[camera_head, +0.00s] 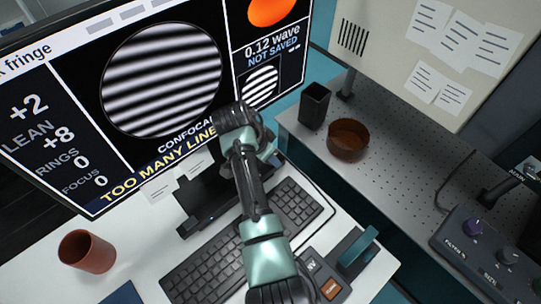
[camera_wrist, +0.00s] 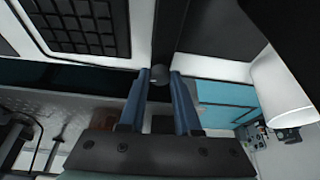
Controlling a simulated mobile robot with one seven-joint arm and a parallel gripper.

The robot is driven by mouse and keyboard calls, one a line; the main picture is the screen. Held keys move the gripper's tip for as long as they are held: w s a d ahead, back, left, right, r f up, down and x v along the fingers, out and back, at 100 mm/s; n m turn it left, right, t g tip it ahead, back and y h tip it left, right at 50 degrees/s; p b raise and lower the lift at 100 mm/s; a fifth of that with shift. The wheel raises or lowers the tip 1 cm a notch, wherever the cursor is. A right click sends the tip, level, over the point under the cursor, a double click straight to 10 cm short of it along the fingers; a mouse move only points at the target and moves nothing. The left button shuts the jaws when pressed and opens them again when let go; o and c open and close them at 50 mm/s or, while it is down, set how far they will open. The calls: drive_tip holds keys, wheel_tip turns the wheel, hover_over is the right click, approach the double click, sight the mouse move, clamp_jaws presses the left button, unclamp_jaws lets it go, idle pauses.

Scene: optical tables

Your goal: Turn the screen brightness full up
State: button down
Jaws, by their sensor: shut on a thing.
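The screen (camera_head: 160,85) stands at upper left in the head view, lit with a striped round picture and a "TOO MANY LINES" banner. My arm reaches up to its lower right edge, and my wrist hides that part of the frame. In the wrist view, my gripper (camera_wrist: 160,74) has its two blue fingers on either side of a small round dark knob (camera_wrist: 160,76) and is shut on it. The knob's turn position cannot be read. The fingers are hidden in the head view.
A keyboard (camera_head: 203,270) lies on the white desk below my arm. A reddish-brown cup (camera_head: 87,252) stands at left. On the grey perforated table are a brown bowl (camera_head: 348,140), a black holder (camera_head: 314,106) and a control box with knobs (camera_head: 490,255).

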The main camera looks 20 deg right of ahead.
drive_tip(key=shift+m, duration=0.4)
drive_tip(key=c, duration=0.6)
unclamp_jaws()
